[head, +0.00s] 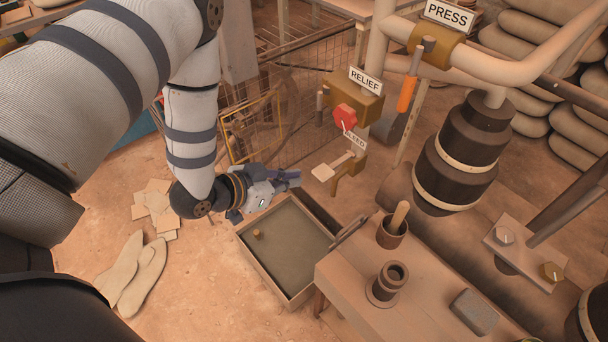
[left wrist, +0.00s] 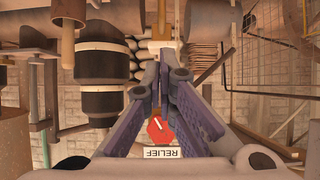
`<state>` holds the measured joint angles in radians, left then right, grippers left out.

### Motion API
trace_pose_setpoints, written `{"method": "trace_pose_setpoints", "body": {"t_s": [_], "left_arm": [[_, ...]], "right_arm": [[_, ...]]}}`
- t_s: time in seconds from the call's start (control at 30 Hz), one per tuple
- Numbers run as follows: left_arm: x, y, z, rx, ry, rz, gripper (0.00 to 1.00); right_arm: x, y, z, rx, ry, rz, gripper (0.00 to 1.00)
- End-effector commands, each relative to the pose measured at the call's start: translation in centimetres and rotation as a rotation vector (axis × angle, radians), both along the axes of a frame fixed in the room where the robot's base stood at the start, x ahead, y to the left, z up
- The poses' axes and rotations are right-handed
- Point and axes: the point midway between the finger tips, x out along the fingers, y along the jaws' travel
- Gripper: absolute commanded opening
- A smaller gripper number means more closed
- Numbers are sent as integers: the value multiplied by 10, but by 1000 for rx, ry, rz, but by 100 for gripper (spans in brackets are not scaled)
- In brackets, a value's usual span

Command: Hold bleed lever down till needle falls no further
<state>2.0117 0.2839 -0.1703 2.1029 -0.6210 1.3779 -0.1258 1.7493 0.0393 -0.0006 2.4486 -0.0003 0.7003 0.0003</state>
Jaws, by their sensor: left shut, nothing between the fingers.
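The bleed lever (head: 324,172) is a pale flat paddle on a thin arm, below the BLEED label (head: 355,141). My left gripper (head: 296,178) is shut and empty, just left of the paddle in the head view, with a small gap showing between them. Above is a red faceted piece (head: 345,117) with a white pointer, under the RELIEF label (head: 365,79). The left wrist view shows this red piece (left wrist: 160,130) upside down, beyond the closed fingers (left wrist: 163,62). I cannot tell whether its pointer is the needle. My right gripper is out of view.
A shallow tray (head: 262,268) lies below my left gripper. A table (head: 350,285) with cups stands at the right front. An orange-handled lever (head: 406,94) hangs under the PRESS pipe (head: 545,65). A wire fence (head: 300,90) stands behind.

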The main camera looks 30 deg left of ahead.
Motion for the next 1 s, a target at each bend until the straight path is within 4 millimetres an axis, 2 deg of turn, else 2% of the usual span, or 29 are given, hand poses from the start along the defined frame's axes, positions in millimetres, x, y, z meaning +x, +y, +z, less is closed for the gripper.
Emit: {"method": "trace_pose_setpoints", "body": {"t_s": [0.2, 0.67, 0.77, 0.87, 0.9, 0.97, 1.0], "left_arm": [[-22, 8, 9, 0, -1, 1, 0], [-24, 9, 9, 0, 0, 1, 0], [-34, 5, -1, 5, 57, 13, 0], [-84, -6, -40, 27, 300, 71, 0], [-115, -11, -57, 44, 430, 105, 0], [-166, -17, -76, 69, 626, 156, 0], [-200, -20, -83, 88, 746, 187, 0]], "right_arm": [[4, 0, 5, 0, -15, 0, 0], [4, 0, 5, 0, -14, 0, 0], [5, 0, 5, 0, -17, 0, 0], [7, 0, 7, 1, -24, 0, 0], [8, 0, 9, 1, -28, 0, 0], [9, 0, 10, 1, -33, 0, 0], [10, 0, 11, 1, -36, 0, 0]]}}
